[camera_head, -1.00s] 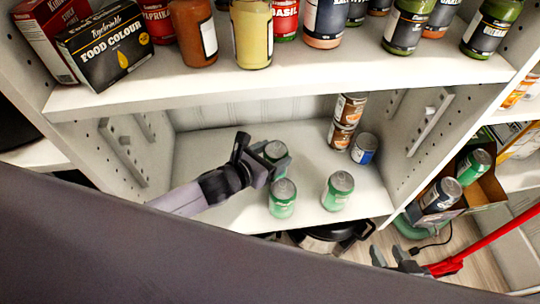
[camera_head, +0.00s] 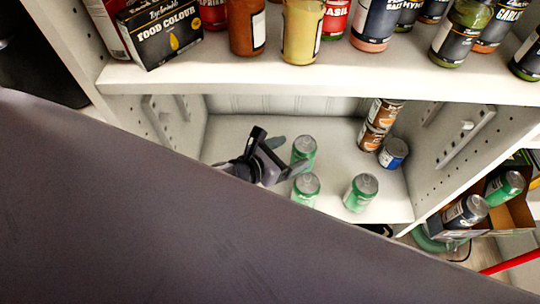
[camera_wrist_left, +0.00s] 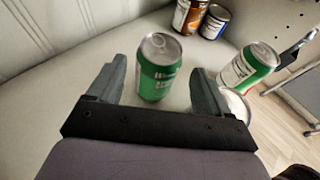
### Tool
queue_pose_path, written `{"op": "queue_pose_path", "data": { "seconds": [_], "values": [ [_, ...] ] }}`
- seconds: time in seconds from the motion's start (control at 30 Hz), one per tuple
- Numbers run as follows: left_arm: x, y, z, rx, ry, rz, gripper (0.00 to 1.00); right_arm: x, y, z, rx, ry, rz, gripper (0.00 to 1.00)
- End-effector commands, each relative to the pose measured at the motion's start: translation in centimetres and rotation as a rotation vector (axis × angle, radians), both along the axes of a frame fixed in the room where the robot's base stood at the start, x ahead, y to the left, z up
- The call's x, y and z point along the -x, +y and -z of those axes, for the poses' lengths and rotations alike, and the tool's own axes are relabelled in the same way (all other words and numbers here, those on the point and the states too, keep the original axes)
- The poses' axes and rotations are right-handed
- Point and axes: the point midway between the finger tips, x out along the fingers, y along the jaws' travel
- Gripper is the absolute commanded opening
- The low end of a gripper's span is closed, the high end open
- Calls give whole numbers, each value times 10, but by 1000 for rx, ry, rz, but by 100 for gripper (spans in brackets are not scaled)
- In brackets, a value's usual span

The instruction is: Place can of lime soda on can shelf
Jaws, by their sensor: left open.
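Three green cans stand upright on the lower white shelf (camera_head: 240,133): a rear one (camera_head: 304,152), a front-left one (camera_head: 305,188) and a front-right one (camera_head: 361,192). My left gripper (camera_head: 290,157) is open, just left of the rear can. In the left wrist view the rear can (camera_wrist_left: 158,75) stands ahead, framed by the open fingers (camera_wrist_left: 158,68), with no grip on it. Another green can (camera_wrist_left: 250,65) and part of a further can (camera_wrist_left: 238,103) show beyond the right finger. My right gripper is not in view.
Two stacked brown cans (camera_head: 378,125) and a blue can (camera_head: 393,153) stand at the shelf's back right. The upper shelf (camera_head: 300,78), full of bottles and boxes, overhangs. A box with cans (camera_head: 466,211) is at the right. The shelf's left part is clear.

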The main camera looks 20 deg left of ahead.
Motion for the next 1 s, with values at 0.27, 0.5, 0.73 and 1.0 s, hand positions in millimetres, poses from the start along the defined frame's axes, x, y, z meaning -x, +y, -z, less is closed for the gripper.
{"op": "queue_pose_path", "data": {
  "seconds": [0.27, 0.5, 0.73, 1.0],
  "values": [
    [43, 22, -20, -3, 2, -1, 80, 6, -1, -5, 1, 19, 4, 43],
    [58, 29, -27, 0, 0, -1, 80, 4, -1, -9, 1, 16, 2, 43],
    [66, 27, -27, 213, 113, -118, 80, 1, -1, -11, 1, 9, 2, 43],
    [82, 25, -21, 868, 446, -497, 80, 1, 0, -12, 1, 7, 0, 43]
  ]
}}
